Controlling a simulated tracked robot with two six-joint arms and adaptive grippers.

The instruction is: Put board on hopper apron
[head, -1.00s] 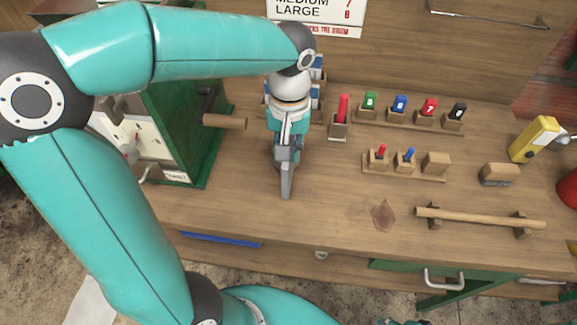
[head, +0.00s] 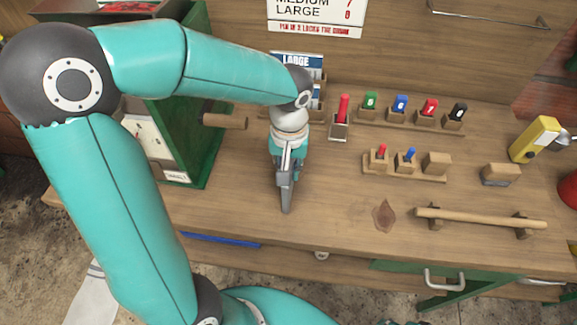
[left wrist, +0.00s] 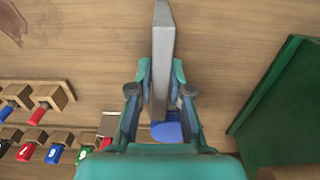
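A green machine (head: 196,110) with a wooden handle (head: 225,121) stands left of the gripper, partly hidden by my left arm. I cannot make out the hopper apron for certain. My right gripper is not in view.
Blue-and-white cards (head: 296,62), one reading LARGE, stand behind my gripper. A red-topped holder (head: 341,115) and racks of coloured pegs (head: 410,110) are to the right. A wooden bar (head: 480,217) lies near the front right. The bench front centre is clear.

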